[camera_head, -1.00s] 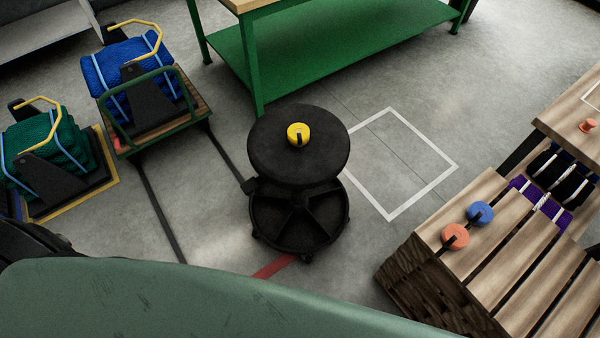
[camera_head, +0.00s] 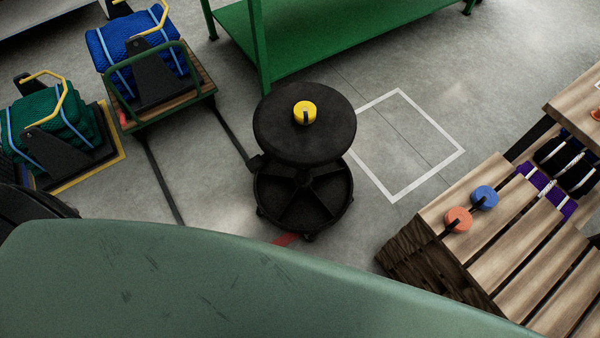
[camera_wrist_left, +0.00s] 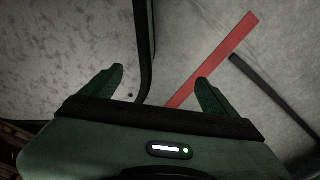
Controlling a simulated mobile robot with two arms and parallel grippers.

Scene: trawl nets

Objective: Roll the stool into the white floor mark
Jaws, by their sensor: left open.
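The black stool (camera_head: 330,128) stands upright on the grey floor in the middle of the head view, on a round black base with small casters. A yellow round piece (camera_head: 305,113) with a dark strap sits on its seat. The white floor mark (camera_head: 449,167) is an outlined square just right of the stool; the seat covers part of its left edge in this view. My left gripper (camera_wrist_left: 160,85) is open in the left wrist view, over floor, with nothing between its fingers. Neither gripper shows in the head view.
A green workbench (camera_head: 320,30) stands behind the stool. Carts with blue net (camera_head: 140,45) and green net (camera_head: 60,130) are at left. A wooden pallet stack (camera_head: 440,235) with orange and blue pieces is at right. A red floor strip (camera_wrist_left: 215,58) shows in the wrist view.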

